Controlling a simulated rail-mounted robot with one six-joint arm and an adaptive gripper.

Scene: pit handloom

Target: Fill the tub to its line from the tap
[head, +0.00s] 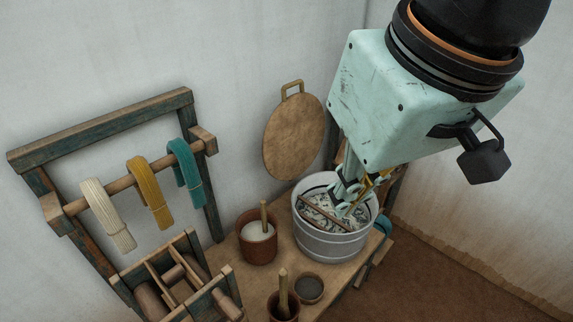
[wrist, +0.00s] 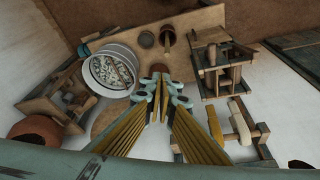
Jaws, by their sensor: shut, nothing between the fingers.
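The tub (head: 325,246) is a pale, ribbed round vessel standing on the wooden bench by the wall. Its inside shows a mottled light and dark surface, with a thin brown stick across it; I cannot tell the water level or see a fill line. The tub also shows in the wrist view (wrist: 92,82), left of the fingers. My gripper (head: 349,207) is shut and empty; in the head view its fingers overlap the tub's opening. In the wrist view the fingers (wrist: 166,92) appear beside the tub rather than over it. I cannot make out a tap.
A round board (head: 294,138) hangs on the wall. A rack holds white, yellow and teal yarn hanks (head: 186,172).

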